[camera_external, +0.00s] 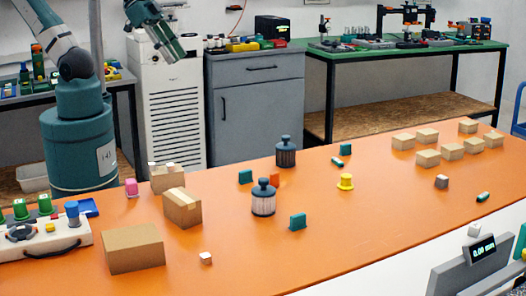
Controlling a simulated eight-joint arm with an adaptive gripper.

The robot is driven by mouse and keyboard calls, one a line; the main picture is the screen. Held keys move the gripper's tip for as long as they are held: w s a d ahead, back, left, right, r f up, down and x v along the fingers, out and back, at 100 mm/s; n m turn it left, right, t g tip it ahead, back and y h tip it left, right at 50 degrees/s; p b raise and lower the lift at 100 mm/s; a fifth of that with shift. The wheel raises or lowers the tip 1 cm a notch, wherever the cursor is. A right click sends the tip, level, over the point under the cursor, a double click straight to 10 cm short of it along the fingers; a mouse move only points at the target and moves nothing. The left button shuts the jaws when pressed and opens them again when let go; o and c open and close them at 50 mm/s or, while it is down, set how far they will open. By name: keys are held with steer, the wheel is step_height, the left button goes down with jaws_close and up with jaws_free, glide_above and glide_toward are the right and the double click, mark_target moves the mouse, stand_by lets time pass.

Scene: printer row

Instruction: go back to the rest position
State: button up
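My gripper (172,52) is at the upper left of the external view, raised well above the orange table (350,240). It hangs in front of the white cabinet, pointing down and to the right. Nothing is visible in it or touching it. Its fingers are too small and dark to tell whether they are open or shut. My teal base stands at the left edge of the table, and part of my arm runs out of the top of the view.
Cardboard boxes (133,250) stand at the table's left. Two dark-lidded canisters (264,201), a yellow piece (345,182) and teal blocks (297,222) are near the middle. Several small cartons (428,158) stand at the right. A scale display (482,248) is at the lower right.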

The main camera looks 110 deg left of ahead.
step_height(320, 180, down, 3)
steer(key=b, duration=0.3)
stand_by(0.4)
steer(key=o, duration=1.8)
steer(key=shift+r, duration=0.1)
steer(key=o, duration=0.6)
steer(key=shift+w+d+r+p, duration=0.15)
steer(key=shift+d+r+p, duration=0.15)
steer(key=shift+d+p, duration=0.15)
steer(key=d+r+n+g+p, duration=0.2)
steer(key=d+n+g+p, duration=0.1)
steer(key=d+p, duration=0.5)
steer(key=w+d+r+n+g+p, duration=0.1)
steer(key=d+r+n+g+p, duration=0.2)
steer(key=d+n+p, duration=0.3)
steer(key=d+g+p, duration=0.1)
steer(key=d+p, duration=0.1)
steer(key=d, duration=0.3)
steer(key=shift+w+d+r, duration=0.2)
steer(key=shift+w, duration=0.1)
